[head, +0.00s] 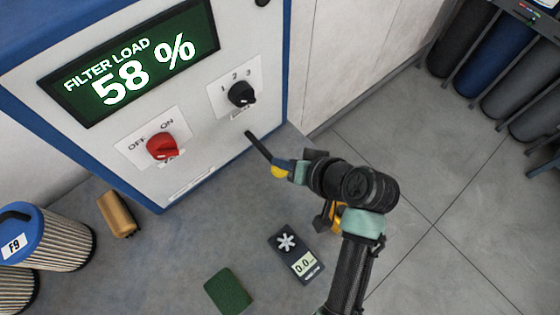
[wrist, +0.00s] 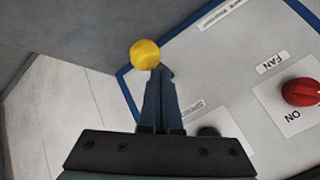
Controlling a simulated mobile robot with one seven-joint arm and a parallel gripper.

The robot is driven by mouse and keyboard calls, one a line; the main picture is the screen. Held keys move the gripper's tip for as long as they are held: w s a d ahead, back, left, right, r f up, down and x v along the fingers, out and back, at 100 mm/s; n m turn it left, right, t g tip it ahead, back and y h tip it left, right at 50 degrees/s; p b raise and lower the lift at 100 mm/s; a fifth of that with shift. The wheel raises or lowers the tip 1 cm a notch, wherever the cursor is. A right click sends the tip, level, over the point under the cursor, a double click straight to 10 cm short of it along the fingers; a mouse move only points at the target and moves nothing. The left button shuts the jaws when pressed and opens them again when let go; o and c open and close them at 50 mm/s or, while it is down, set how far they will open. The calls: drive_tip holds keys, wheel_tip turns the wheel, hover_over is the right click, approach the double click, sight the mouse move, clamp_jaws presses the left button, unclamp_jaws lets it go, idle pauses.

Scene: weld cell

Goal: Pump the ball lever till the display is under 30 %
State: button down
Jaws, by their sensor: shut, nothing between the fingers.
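The display (head: 132,66) on the white cabinet reads "FILTER LOAD 58 %". The dark ball lever (head: 258,146) sticks out from the lower right of the cabinet front, with a yellow ball (head: 279,172) on its outer end. In the wrist view the yellow ball (wrist: 145,54) sits right at the tips of my fingers. My gripper (head: 287,166) is shut and empty, its fingers together beside the ball; it also shows in the wrist view (wrist: 160,72). I cannot tell whether the fingertips touch the ball. The lever's rod is mostly hidden in the wrist view.
A red fan switch (head: 162,147) and a black three-position knob (head: 241,94) are on the cabinet front. A handheld meter (head: 296,254), a green pad (head: 228,291), a tan block (head: 117,213) and filter cartridges (head: 52,240) stand or lie nearby.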

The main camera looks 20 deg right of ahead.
sight(284, 172)
drive_tip(key=shift+s+f+b, duration=0.1)
drive_tip(key=shift+f+b, duration=1.15)
drive_tip(key=shift+f, duration=0.9)
idle(1.7)
drive_tip(key=shift+r, duration=0.15)
drive_tip(key=shift+r+p, duration=2.6)
drive_tip(key=shift+r, duration=0.05)
wheel_tip(284, 172, up, 5)
drive_tip(key=p, duration=0.5)
